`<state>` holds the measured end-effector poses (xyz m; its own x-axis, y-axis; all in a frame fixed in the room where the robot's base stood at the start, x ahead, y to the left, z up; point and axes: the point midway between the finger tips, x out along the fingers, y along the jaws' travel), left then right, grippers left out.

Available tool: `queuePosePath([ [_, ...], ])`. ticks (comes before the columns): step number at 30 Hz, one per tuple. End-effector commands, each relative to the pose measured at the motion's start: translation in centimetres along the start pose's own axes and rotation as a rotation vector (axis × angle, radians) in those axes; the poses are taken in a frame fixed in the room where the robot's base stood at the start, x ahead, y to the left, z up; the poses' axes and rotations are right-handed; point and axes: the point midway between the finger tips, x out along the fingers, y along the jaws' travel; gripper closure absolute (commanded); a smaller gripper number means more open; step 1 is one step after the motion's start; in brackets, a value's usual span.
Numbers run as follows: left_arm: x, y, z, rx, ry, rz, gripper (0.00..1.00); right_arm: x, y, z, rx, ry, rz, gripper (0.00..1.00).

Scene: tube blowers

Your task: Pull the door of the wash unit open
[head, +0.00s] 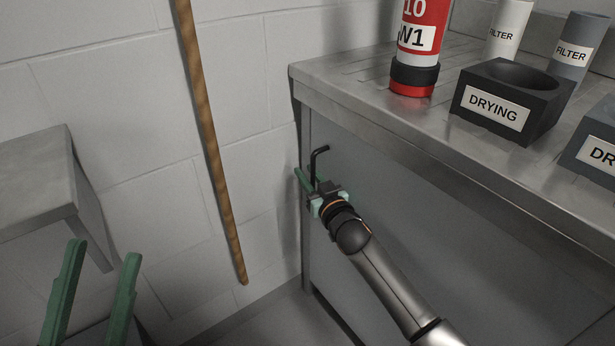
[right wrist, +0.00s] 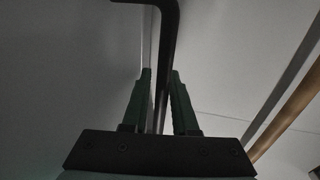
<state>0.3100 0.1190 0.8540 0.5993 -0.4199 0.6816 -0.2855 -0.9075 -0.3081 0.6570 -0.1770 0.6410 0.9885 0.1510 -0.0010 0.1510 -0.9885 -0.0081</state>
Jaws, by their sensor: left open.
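The door of the wash unit (head: 440,230) is a large flat grey panel under the steel worktop. It looks closed. Its black bent handle (head: 314,160) stands at the panel's left side and also shows in the right wrist view (right wrist: 168,35). My right gripper (head: 305,177) is at the handle. In the right wrist view its two green fingers (right wrist: 160,80) stand on either side of the bar, with a narrow gap visible on the left. My left gripper (head: 104,248) is open and empty at the lower left, far from the door.
A steel worktop (head: 350,95) carries a red-and-white tube (head: 421,45), a black DRYING block (head: 515,95) and filter tubes (head: 507,30). A wooden pole (head: 208,130) leans on the wall. A grey table (head: 35,185) stands at the left.

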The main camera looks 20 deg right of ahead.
Motion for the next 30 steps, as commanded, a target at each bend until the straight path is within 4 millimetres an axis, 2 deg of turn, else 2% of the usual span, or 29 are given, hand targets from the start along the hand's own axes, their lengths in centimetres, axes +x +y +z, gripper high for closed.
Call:
queuePosePath([
  [7,0.01,0.03,0.00,-0.001,-0.001,0.000,0.50,0.04,-0.03,-0.05,0.000,0.000,-0.001,0.74],
  [14,0.01,0.04,0.01,-0.002,-0.001,0.000,0.50,0.02,-0.03,-0.04,0.000,0.001,-0.001,1.00],
  [30,0.02,0.03,0.01,-0.004,-0.001,-0.002,0.50,0.01,-0.02,-0.03,0.000,0.001,-0.001,1.00],
])
